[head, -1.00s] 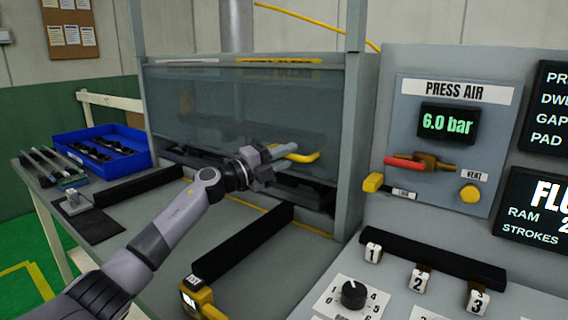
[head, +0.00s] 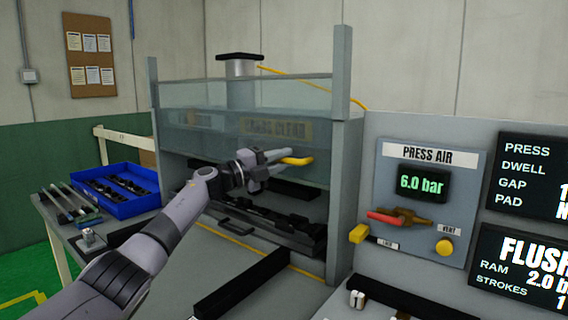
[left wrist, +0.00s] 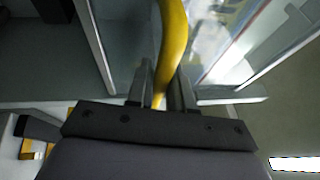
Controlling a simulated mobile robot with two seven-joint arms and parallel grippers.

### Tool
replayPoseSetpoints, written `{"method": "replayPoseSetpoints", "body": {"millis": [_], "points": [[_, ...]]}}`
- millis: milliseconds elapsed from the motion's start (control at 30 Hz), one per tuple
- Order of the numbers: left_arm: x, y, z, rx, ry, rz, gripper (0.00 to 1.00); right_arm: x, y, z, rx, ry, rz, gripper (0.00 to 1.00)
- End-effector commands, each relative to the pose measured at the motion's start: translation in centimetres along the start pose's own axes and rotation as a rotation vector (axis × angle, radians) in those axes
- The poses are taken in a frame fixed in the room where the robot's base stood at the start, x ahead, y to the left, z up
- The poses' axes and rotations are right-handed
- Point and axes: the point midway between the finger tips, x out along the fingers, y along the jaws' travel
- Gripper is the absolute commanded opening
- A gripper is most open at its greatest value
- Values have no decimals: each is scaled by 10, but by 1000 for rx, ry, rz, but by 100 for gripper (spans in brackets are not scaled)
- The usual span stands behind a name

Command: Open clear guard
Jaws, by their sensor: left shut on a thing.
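The clear guard (head: 215,136) is a see-through panel across the front of the press, raised partway. Its lower edge hangs above the tooling, leaving a gap beneath. A yellow handle (head: 297,160) sits near its lower right. My left gripper (head: 280,160) is shut on the yellow handle in the head view. In the left wrist view the yellow handle (left wrist: 174,45) runs up from between the two fingers (left wrist: 162,85). My right gripper is in neither view.
Dark tooling (head: 270,222) lies on the press bed below the guard. A blue tray (head: 115,190) with dark parts stands at the left. A grey panel with a red-handled air valve (head: 385,217) and a yellow knob (head: 444,246) stands at the right.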

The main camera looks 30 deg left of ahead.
Motion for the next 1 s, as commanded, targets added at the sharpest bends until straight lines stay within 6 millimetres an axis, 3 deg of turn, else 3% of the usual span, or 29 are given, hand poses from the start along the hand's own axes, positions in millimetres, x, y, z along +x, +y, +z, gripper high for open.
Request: {"method": "replayPoseSetpoints", "body": {"millis": [500, 533, 600, 1000], "points": [[0, -6, 2, 0, 0, -3, 0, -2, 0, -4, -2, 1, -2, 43], [0, -6, 2, 0, 0, -3, 24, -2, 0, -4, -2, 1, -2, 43], [0, -6, 2, 0, -1, -2, 42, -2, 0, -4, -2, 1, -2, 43], [-4, -4, 2, 1, -1, 0, 42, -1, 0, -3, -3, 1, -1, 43]]}}
